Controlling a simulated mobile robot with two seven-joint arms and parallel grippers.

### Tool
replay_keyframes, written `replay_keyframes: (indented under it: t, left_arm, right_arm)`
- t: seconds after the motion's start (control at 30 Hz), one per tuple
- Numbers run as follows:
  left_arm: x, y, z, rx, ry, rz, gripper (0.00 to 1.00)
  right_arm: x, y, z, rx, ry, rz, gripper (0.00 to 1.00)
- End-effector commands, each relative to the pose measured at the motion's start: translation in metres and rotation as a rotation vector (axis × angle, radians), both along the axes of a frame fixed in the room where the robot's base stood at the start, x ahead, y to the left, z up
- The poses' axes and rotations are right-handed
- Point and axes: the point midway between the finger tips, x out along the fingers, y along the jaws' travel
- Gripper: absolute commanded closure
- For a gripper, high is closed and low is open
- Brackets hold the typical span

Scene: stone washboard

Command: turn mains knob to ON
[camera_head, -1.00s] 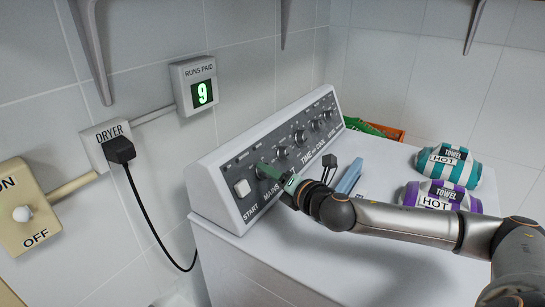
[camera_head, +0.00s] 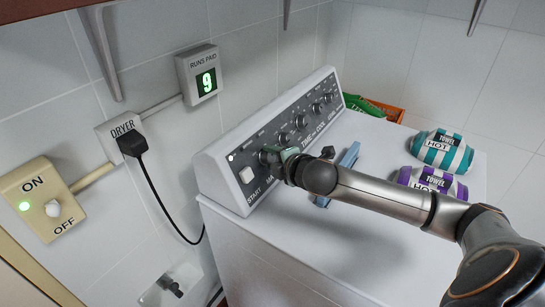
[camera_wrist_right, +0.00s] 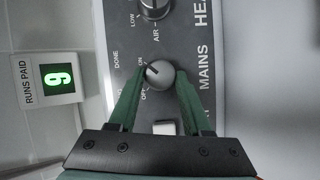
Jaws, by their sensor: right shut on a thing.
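The mains knob (camera_wrist_right: 160,75) is a round grey knob on the dryer's dark control panel (camera_head: 250,148). In the wrist view its dark pointer mark aims up and left, towards the ON label; OFF is printed lower down. My right gripper (camera_wrist_right: 161,82) has its green fingers on both sides of the knob and is shut on it. In the head view the right gripper (camera_head: 278,157) reaches the panel from the right and partly hides the knob and MAINS label. A small lamp (camera_head: 230,158) glows white on the panel's left end. My left gripper is out of view.
A square white START button (camera_head: 246,174) sits beside the knob. More knobs (camera_head: 301,122) run along the panel. Rolled towels (camera_head: 442,152), a blue object (camera_head: 349,155) and an orange crate (camera_head: 390,114) stand on the dryer top. The wall switch (camera_head: 45,200) shows a green light.

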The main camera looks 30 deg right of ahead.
Motion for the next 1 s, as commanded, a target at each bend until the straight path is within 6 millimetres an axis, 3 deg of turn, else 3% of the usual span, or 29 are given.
replay_keyframes:
  t: [0.57, 0.6, 0.83, 1.0]
  left_arm:
    - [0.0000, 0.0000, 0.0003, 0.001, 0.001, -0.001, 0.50]
    - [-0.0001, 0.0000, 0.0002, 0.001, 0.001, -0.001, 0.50]
    - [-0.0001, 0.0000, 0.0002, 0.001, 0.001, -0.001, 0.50]
    - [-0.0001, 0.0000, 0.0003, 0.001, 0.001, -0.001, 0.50]
  right_arm:
    - [0.0004, -0.0006, 0.0004, 0.027, 0.010, -0.016, 1.00]
    - [0.0003, -0.0006, 0.0003, 0.026, 0.010, -0.015, 0.48]
    - [0.0002, -0.0005, 0.0003, 0.025, 0.010, -0.014, 0.22]
    - [0.0002, -0.0003, 0.0003, 0.025, 0.010, -0.014, 0.21]
